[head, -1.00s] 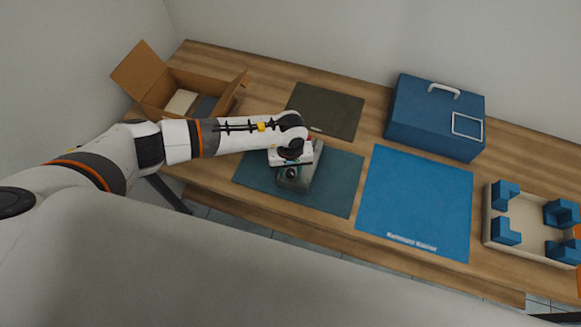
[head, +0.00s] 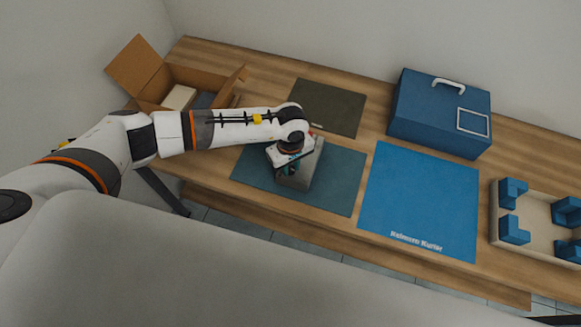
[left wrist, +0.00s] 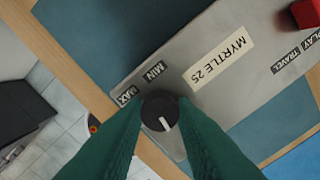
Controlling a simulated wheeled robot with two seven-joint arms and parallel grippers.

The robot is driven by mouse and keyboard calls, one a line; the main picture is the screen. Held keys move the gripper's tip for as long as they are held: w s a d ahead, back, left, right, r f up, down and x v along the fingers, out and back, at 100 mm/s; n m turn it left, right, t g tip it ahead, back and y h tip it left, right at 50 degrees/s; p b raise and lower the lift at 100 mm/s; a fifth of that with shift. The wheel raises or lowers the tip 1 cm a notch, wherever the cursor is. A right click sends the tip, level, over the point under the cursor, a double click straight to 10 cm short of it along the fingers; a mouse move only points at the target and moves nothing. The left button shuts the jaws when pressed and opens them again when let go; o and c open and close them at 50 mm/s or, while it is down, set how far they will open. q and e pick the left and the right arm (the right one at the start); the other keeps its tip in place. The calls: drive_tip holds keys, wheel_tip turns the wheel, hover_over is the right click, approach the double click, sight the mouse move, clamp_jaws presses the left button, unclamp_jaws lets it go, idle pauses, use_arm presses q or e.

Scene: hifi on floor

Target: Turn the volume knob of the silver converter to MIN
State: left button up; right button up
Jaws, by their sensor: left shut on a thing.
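The silver converter (head: 308,172) lies on the dark teal mat, partly hidden by my left wrist. In the left wrist view its grey top (left wrist: 215,75) carries a "MYRTLE 25" label, and MIN (left wrist: 156,71) and MAX (left wrist: 127,95) labels beside the round black volume knob (left wrist: 158,106). The knob's white pointer line is on the side away from the MIN label, toward the bottom of the picture. My left gripper (left wrist: 161,112) has its green fingers on either side of the knob, shut on it. It also shows in the head view (head: 291,173). My right gripper is not in view.
A red part (left wrist: 306,14) and PLAY and TRAVEL labels are at the converter's other end. An open cardboard box (head: 150,92), a blue case (head: 440,112), a blue mat (head: 418,200) and a beige tray (head: 530,248) with blue blocks share the wooden table.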

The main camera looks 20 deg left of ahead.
use_arm(q)
drive_tip(key=n+b, duration=0.4)
drive_tip(key=n, duration=0.2)
drive_tip(key=shift+f+n, duration=0.15)
drive_tip(key=shift+n, duration=0.15)
drive_tip(key=n+b, duration=0.2)
drive_tip(key=n, duration=0.1)
drive_tip(key=shift+w+n, duration=0.1)
drive_tip(key=shift+n, duration=0.2)
drive_tip(key=n+b, duration=0.2)
drive_tip(key=n, duration=0.1)
drive_tip(key=shift+n, duration=0.3)
drive_tip(key=n+b, duration=0.3)
drive_tip(key=n, duration=0.3)
drive_tip(key=n+b, duration=0.1)
drive_tip(key=n, duration=0.2)
drive_tip(key=shift+n+b, duration=0.3)
drive_tip(key=shift+b, duration=0.05)
drive_tip(key=shift+r+n+b, duration=0.2)
drive_tip(key=shift+n+b, duration=0.1)
drive_tip(key=shift+n, duration=1)
drive_tip(key=o, duration=1)
